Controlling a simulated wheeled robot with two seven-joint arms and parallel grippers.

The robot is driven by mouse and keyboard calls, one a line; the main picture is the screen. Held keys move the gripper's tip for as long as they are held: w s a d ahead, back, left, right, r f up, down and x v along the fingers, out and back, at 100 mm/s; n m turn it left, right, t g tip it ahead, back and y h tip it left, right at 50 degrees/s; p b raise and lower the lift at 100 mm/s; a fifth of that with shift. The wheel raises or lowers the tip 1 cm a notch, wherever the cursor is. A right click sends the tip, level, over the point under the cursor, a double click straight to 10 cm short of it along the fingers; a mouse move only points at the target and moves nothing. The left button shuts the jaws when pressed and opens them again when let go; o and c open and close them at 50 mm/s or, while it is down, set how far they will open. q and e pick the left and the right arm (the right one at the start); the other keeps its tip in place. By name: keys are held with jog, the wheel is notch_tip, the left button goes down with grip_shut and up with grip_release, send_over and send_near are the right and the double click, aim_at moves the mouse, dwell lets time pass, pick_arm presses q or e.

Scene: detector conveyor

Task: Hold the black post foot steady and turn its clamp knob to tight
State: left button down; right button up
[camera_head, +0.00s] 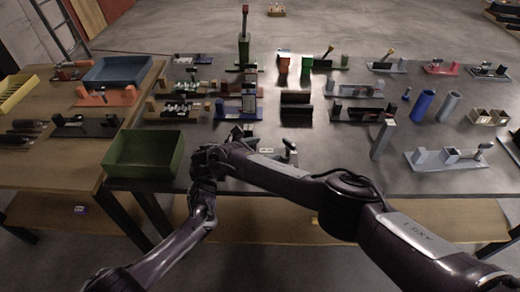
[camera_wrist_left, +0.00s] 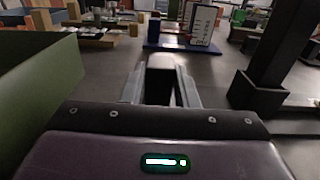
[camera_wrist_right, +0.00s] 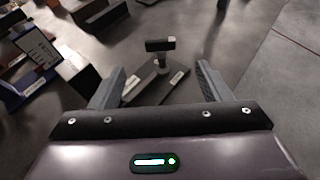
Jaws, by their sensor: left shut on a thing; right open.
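The black post foot (camera_wrist_right: 150,88) lies near the table's front edge, its dark plate bearing a white label. Its clamp knob (camera_wrist_right: 160,45), a dark crossbar on a short pale stem, stands at the plate's far end; it also shows in the head view (camera_head: 290,147). My left gripper (camera_wrist_left: 160,88) is shut on a black block (camera_wrist_left: 160,63), which seems part of the foot. My right gripper (camera_wrist_right: 158,82) is open, its fingers spread on either side of the view of the knob, short of it and not touching. In the head view my arms hide most of the foot and both fingertips.
A green bin (camera_head: 145,167) stands left of my left gripper. A blue stand with a white board (camera_wrist_left: 199,24) is just beyond it. A grey fixture with a knob (camera_head: 430,160) stands to the right. Several other fixtures fill the table behind; the front right has some free room.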

aim_at(291, 143)
jog(key=shift+s+a+r, duration=0.15)
jog(key=shift+s+a, duration=0.05)
jog(key=shift+a, duration=0.1)
